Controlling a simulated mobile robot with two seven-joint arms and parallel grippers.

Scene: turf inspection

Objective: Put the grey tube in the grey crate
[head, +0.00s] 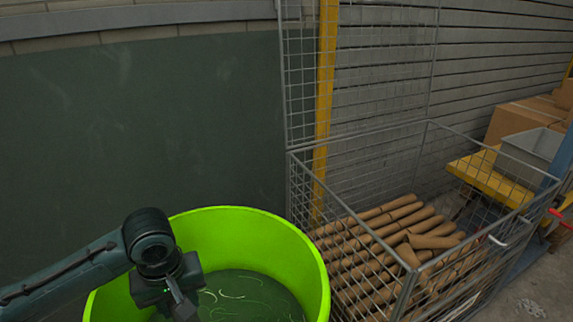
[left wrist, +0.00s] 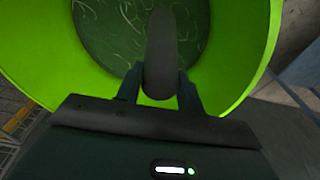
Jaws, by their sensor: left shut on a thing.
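My left gripper (head: 178,290) is over the bright green tub, pointing down towards its inside. In the left wrist view the left gripper (left wrist: 160,90) is shut on a dark grey tube (left wrist: 161,50), which stands out lengthwise between the two fingers. In the head view the tube is hard to tell from the fingers. A grey crate (head: 532,153), open at the top, stands at the far right by a yellow support, well away from the gripper. Its inside is mostly hidden. My right gripper is in neither view.
The green tub (head: 262,232) has a dark floor with pale curved strands; it also shows in the left wrist view (left wrist: 40,60). A wire mesh cage (head: 425,127) holding several brown tubes (head: 370,240) stands between the tub and the crate. Cardboard boxes (head: 525,115) are behind the crate.

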